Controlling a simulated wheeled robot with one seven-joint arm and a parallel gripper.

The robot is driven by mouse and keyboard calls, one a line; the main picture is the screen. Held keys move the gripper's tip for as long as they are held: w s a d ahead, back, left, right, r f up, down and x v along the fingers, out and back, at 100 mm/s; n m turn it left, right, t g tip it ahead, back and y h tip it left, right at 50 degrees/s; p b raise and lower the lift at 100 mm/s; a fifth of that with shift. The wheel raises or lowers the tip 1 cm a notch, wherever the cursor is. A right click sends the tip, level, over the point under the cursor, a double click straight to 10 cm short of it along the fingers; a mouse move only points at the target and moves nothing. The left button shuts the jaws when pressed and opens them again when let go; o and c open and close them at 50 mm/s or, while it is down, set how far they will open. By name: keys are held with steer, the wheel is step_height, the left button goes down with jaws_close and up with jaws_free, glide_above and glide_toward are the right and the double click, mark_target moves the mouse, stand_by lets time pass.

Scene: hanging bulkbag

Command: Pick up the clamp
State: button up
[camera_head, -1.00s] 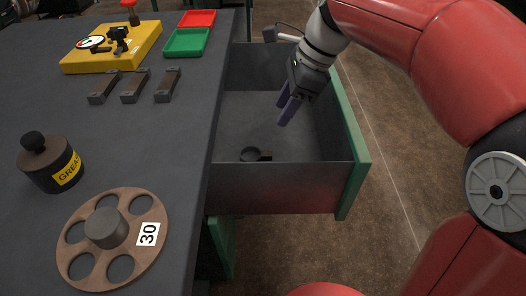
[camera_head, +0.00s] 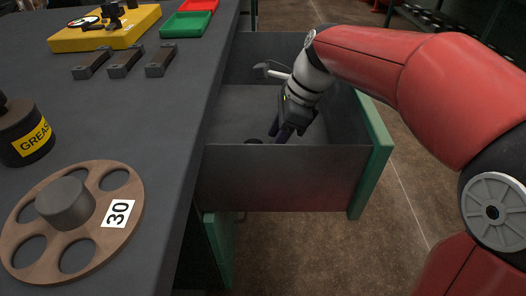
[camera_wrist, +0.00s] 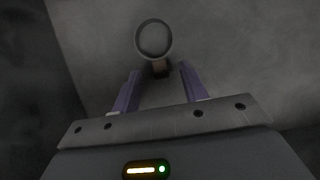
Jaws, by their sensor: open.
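The clamp (camera_wrist: 154,38) is a dark ring with a short brown block-like tail, lying on the floor of the open drawer. In the head view only its top shows as a dark sliver (camera_head: 254,141) behind the drawer's front-facing side wall. My gripper (camera_head: 279,130) reaches down into the drawer, just right of the clamp. In the wrist view my gripper (camera_wrist: 158,82) is open, its two purple fingers apart. The clamp's tail lies between or just beyond the fingertips, and the ring lies past them. Whether the fingers touch it cannot be told.
The drawer (camera_head: 282,178) has grey walls and a green front (camera_head: 372,150). The workbench at left holds a brown wheel marked 30 (camera_head: 100,175), a grease pot (camera_head: 25,135), several dark blocks (camera_head: 125,62), a yellow case (camera_head: 70,41), and green (camera_head: 186,25) and red trays.

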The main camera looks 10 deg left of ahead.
steer(key=shift+x, duration=0.9)
steer(key=shift+c, duration=0.4)
jaws_close()
steer(key=shift+r, duration=0.1)
